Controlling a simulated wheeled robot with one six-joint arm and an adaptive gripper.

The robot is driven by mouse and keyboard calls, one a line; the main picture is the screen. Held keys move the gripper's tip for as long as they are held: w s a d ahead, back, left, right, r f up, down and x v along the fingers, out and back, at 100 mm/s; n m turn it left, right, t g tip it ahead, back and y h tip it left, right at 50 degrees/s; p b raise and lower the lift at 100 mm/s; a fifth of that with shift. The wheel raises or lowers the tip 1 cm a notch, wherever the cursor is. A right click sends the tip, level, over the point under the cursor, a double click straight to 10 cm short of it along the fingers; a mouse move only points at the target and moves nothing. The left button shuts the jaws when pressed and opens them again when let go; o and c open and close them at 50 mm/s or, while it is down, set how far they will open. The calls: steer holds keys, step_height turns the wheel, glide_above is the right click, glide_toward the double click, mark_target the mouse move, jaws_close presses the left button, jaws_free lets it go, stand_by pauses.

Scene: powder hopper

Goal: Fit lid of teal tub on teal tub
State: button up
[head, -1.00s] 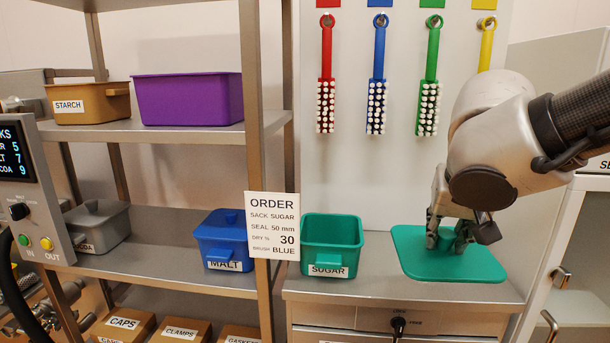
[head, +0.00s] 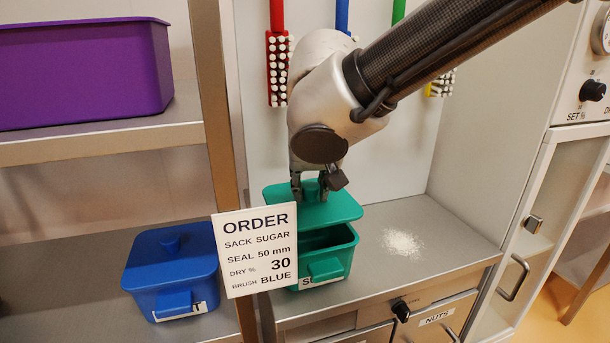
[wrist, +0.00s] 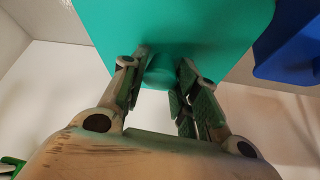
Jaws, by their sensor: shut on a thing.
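The teal lid (head: 340,208) is held by its knob in my gripper (head: 310,190), whose fingers are shut on the knob. The lid hangs above the teal tub (head: 336,258), with the tub's dark inside showing between lid and front rim. The tub stands on the grey counter, its front handle and part of its SUGAR label visible; the order card hides its left part. In the wrist view my gripper (wrist: 162,80) has a finger on each side of the knob, and the lid (wrist: 195,25) fills the upper middle.
The order card (head: 255,248) stands in front of the tub's left side. A lidded blue tub (head: 172,262) sits on the shelf to the left. White powder (head: 403,243) lies on the counter (head: 440,225) to the right. Brushes hang on the panel behind my arm.

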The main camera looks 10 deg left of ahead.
mark_target(312, 203)
steer(key=shift+f, duration=2.5)
steer(key=o, duration=1.1)
steer(key=v, duration=1.2)
